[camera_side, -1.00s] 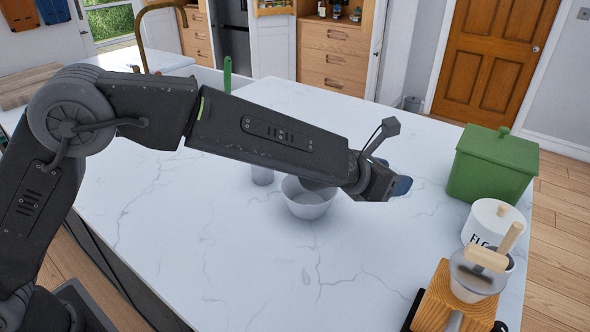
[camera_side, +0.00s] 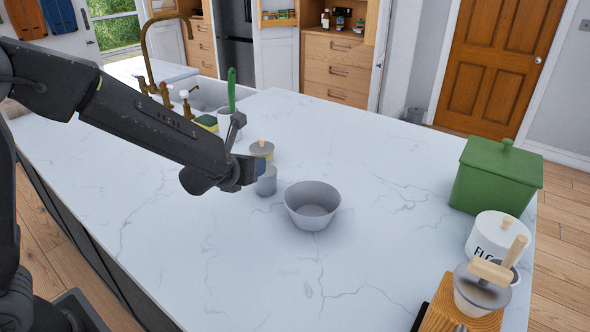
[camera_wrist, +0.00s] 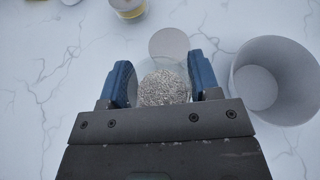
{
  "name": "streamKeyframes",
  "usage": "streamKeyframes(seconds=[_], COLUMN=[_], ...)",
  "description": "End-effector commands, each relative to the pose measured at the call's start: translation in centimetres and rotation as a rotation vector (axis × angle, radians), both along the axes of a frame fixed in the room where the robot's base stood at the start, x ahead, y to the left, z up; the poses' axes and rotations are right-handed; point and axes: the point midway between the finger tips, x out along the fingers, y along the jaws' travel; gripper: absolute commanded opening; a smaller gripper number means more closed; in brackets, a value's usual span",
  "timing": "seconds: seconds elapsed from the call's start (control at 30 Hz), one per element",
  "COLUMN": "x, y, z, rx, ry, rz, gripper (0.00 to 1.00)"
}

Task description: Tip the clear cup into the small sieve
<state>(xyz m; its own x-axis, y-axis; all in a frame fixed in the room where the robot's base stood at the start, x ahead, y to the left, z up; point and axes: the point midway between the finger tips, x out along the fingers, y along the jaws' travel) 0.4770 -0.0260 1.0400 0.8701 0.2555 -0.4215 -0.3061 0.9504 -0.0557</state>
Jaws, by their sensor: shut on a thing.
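The clear cup (camera_wrist: 163,88) holds grey grains and sits between the blue fingers of my gripper (camera_wrist: 162,84) in the wrist view. My gripper is shut on it. In the side view my gripper (camera_side: 252,170) is at a small greyish cup shape (camera_side: 267,184), upright at counter level, left of the grey bowl (camera_side: 312,206). The bowl also shows in the wrist view (camera_wrist: 272,82), right of my gripper. I cannot surely tell which thing is the small sieve; a grey tapered vessel with a wooden handle (camera_side: 480,290) stands at the right on a wooden block.
A lidded pot with a yellow base (camera_side: 262,149) stands just behind my gripper. A white flour canister (camera_side: 492,240) and a green box (camera_side: 497,178) stand at the right. The sink (camera_side: 207,95) is at the back left.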

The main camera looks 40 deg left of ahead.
Motion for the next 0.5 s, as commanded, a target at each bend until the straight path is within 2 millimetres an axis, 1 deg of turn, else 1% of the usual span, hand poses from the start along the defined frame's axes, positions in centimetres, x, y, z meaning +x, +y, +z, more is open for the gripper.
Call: streamKeyframes(seconds=[0.03,0.13,0.2,0.27,0.33,0.5], x=[0.0,0.4,1.0,1.8,3.0,5.6], y=[1.1,2.2,2.7,2.8,2.8,1.6], z=[0.4,0.9,1.3,1.6,2.0,2.2], rx=[-0.004,-0.007,-0.011,-0.013,-0.016,-0.028], ry=[-0.002,0.001,0.003,0.006,0.009,0.018], rz=[0.054,0.142,0.205,0.265,0.349,0.559], gripper=[0.3,0.3,0.3,0.3,0.3,0.3])
